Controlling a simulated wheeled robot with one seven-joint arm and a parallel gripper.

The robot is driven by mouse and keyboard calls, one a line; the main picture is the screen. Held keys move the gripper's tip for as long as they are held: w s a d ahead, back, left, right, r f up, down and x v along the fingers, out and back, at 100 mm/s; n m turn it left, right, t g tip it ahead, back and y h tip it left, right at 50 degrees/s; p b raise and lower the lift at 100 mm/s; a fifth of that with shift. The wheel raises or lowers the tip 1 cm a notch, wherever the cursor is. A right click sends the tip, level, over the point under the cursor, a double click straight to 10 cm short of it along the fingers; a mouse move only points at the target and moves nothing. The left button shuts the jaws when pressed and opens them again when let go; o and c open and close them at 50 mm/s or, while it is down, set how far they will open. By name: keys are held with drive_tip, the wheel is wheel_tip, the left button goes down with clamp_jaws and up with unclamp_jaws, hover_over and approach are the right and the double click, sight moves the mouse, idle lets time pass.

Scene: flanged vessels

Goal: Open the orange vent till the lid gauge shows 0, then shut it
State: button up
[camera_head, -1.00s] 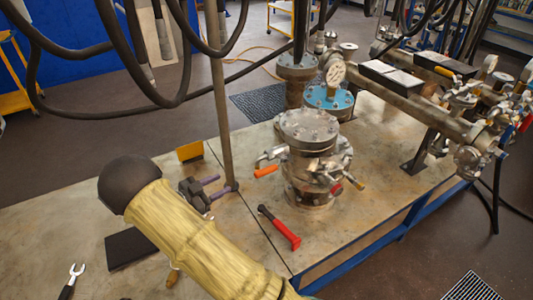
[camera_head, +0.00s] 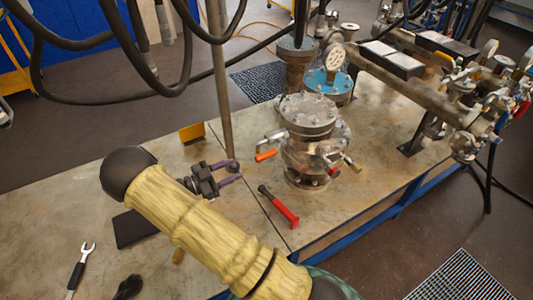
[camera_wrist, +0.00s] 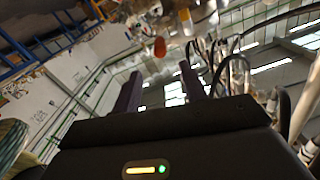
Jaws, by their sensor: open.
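The steel flanged vessel (camera_head: 312,158) stands on the bench with a grey bolted lid. The orange vent handle (camera_head: 266,155) sticks out from its left side. A round white-faced gauge (camera_head: 336,60) stands by the blue flange behind; its reading is too small to tell. My gripper (camera_head: 236,170) is open and empty, its two purple fingers pointing right, apart from the orange handle and left of it. In the wrist view the fingers (camera_wrist: 159,87) reach up, with an orange-red handle end (camera_wrist: 160,47) beyond the space between them.
A red-handled hammer (camera_head: 278,206) lies in front of the vessel. A vertical post (camera_head: 220,90) stands behind my gripper. A yellow bracket (camera_head: 192,132), a dark pad (camera_head: 135,228) and a wrench (camera_head: 80,270) are on the bench. Red-tipped handles project from the vessel's front right.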

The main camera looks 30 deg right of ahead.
sight(267, 155)
drive_tip(key=d+p, duration=0.2)
drive_tip(key=d, duration=0.4)
drive_tip(key=d+p, duration=0.2)
drive_tip(key=d, duration=0.5)
drive_tip(key=shift+w+d, duration=0.2)
drive_tip(key=shift+d, duration=0.05)
clamp_jaws()
